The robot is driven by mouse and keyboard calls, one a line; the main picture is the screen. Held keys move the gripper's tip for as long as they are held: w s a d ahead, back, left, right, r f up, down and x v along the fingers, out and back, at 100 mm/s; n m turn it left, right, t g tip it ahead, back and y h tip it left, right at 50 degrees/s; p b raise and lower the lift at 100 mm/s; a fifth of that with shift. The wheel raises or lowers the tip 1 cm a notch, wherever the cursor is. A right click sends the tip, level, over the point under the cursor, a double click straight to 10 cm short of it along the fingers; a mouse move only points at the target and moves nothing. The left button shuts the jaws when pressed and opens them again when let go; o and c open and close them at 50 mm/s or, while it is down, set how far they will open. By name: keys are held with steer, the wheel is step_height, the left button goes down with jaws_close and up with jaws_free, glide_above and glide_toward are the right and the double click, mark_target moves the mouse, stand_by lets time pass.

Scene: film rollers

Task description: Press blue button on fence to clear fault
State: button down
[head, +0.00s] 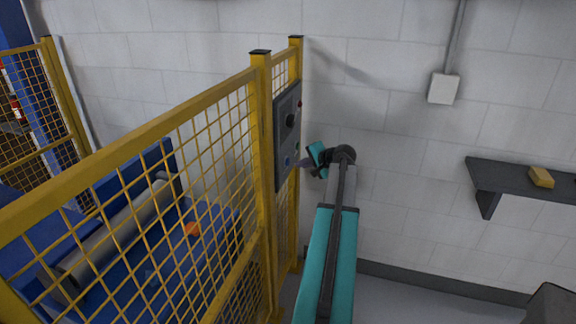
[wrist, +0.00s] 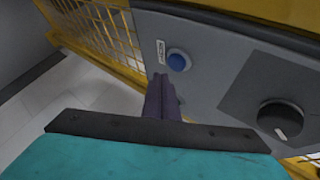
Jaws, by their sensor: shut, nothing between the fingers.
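The blue button (wrist: 178,61) sits on the grey control panel (wrist: 215,45) in the wrist view, beside a small white label. In the head view my gripper (head: 303,163) is beside the panel's lower part.
A black knob (wrist: 280,119) is on the same panel, to the right in the wrist view. Yellow mesh fence (head: 150,135) encloses a blue machine with a grey roller (head: 115,232). A dark shelf (head: 510,178) with a yellow block (head: 541,177) is on the right wall.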

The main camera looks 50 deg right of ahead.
steer(key=shift+s+d, duration=0.2)
steer(key=shift+s, duration=0.45)
steer(key=shift+s+d, duration=0.2)
steer(key=shift+s, duration=0.5)
steer(key=shift+s+d, duration=0.2)
steer(key=shift+s, duration=0.45)
